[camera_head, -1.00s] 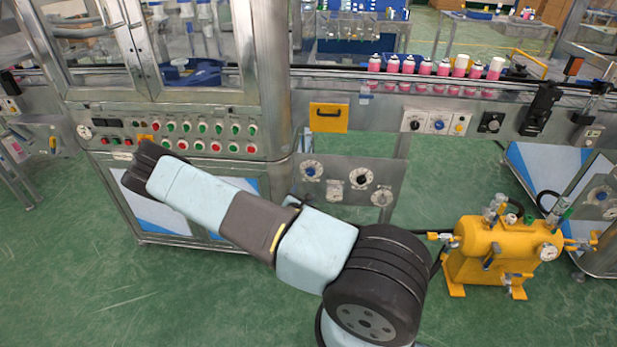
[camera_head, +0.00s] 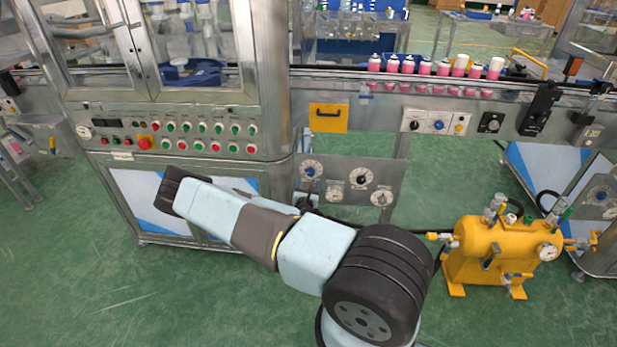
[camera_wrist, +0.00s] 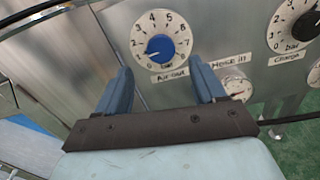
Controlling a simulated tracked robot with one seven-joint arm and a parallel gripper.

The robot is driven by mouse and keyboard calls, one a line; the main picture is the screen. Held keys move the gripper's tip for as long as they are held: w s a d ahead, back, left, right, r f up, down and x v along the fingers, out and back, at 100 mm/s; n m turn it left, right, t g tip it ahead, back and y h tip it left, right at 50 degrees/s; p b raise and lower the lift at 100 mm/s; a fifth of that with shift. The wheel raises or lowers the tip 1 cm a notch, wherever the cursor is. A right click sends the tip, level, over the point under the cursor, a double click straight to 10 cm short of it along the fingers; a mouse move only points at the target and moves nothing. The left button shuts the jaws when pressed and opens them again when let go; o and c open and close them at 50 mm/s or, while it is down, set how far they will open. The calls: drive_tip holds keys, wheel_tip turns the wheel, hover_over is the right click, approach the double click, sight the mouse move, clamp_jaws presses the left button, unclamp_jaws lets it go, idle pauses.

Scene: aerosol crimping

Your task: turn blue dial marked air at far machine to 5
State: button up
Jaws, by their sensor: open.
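The white mark on the knob points to the lower left, near the low end of the scale. The same dial (camera_head: 311,171) shows at the upper left of the low panel in the head view. My gripper (camera_wrist: 161,65) is open and empty, its two blue fingers spread below and either side of the knob. No contact is visible.
A yellow tank (camera_head: 500,250) stands on the floor at right. A button cabinet (camera_head: 200,130) stands at left. Another blue knob (camera_head: 438,125) is on the upper panel.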

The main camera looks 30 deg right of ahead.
sight(310, 173)
drive_tip(key=shift+x, duration=3.05)
drive_tip(key=shift+c, duration=0.2)
